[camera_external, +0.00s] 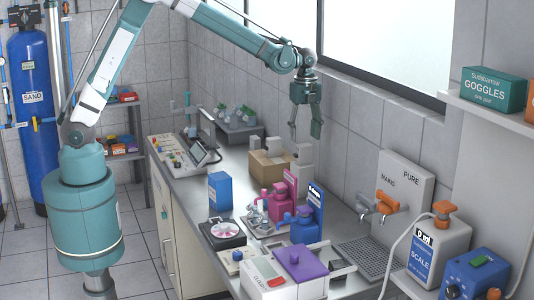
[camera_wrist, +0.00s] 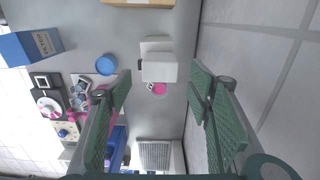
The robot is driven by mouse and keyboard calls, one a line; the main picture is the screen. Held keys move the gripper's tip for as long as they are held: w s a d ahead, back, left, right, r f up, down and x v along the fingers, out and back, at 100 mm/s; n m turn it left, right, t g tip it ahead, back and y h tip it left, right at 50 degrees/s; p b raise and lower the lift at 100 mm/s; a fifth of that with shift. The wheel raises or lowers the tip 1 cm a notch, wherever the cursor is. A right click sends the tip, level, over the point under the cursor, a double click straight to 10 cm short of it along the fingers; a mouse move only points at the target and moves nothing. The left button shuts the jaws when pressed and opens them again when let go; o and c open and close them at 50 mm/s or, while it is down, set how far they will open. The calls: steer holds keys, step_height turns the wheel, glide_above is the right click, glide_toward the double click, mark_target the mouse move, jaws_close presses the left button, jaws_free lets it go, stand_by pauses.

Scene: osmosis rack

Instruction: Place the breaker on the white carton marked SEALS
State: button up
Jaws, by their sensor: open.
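My gripper (camera_external: 302,132) hangs open and empty above the back of the bench, near the tiled wall. Its two fingers stand wide apart in the wrist view (camera_wrist: 163,112). Between and beyond them is a pale grey-white block (camera_wrist: 158,67) with a small dark part on its left side; I cannot tell whether it is the breaker or a carton. Pale blocks (camera_external: 304,154) also stand beside a brown box (camera_external: 268,166) below my gripper in the external view. No SEALS lettering is readable, so I cannot single out the white carton.
Pink (camera_external: 279,198) and blue (camera_external: 304,228) dispensers, a blue box (camera_external: 220,191) and a purple-lidded machine (camera_external: 300,262) crowd the front of the bench. Taps (camera_external: 385,203) project from the wall at right. A blue round thing (camera_wrist: 106,64) lies left of the pale block.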

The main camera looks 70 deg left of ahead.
step_height(320, 180, up, 7)
stand_by(0.4)
steer(key=shift+r, duration=0.2)
stand_by(0.4)
steer(key=s+a+r+n+t, duration=0.1)
steer(key=s+a+r+n, duration=0.25)
steer(key=s, duration=0.35)
steer(key=s+a+r+n+t, duration=0.1)
steer(key=s+a+r+n, duration=0.1)
steer(key=s+r, duration=0.35)
steer(key=s+a+r+n+t, duration=0.1)
steer(key=s+a+r+n, duration=0.2)
steer(key=s, duration=0.6)
steer(key=s+a+f+n+t, duration=0.2)
steer(key=s+f+n, duration=0.1)
steer(key=s, duration=0.8)
steer(key=s+a+f+n+t, duration=0.2)
steer(key=s+n, duration=0.4)
steer(key=s, duration=0.6)
steer(key=shift+a+f, duration=0.4)
steer(key=shift+a, duration=0.3)
